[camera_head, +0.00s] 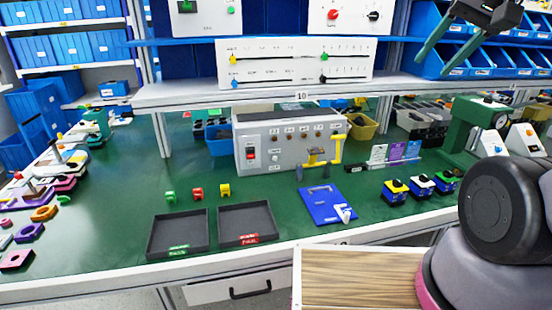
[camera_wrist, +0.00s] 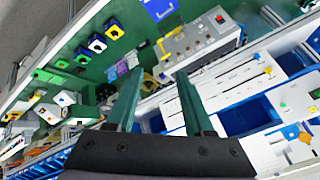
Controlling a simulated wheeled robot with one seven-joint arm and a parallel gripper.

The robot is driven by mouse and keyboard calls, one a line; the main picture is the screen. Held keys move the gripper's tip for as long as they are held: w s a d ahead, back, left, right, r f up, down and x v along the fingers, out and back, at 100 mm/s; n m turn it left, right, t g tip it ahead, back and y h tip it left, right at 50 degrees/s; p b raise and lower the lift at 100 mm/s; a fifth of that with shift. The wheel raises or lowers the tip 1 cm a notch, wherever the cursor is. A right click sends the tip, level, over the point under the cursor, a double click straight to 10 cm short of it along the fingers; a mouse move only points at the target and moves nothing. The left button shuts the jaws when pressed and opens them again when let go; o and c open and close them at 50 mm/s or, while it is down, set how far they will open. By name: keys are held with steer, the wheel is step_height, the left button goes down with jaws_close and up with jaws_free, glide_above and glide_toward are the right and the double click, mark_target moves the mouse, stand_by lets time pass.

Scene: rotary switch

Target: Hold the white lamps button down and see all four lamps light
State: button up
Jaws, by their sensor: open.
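The grey control box (camera_head: 290,165) stands on the green bench below the shelf. It also shows in the wrist view (camera_wrist: 203,37). A small white button (camera_head: 275,158) sits low on its front, right of a red rocker switch (camera_head: 250,153). Several small lamps (camera_head: 304,136) run in a row along the upper front; they look dull brown, with no visible glow. A yellow handle (camera_head: 319,156) is at the box's right side. My gripper (camera_head: 432,65) is at the upper right, raised well away from the box. Its green fingers are apart and empty in the wrist view (camera_wrist: 160,72).
Two dark trays (camera_head: 180,232) and a blue plate (camera_head: 327,204) lie in front of the box. A shelf (camera_head: 205,92) overhangs the bench. Blue bins (camera_head: 470,60) are close to my gripper in the picture.

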stand_by(0.3)
jaws_close()
stand_by(1.6)
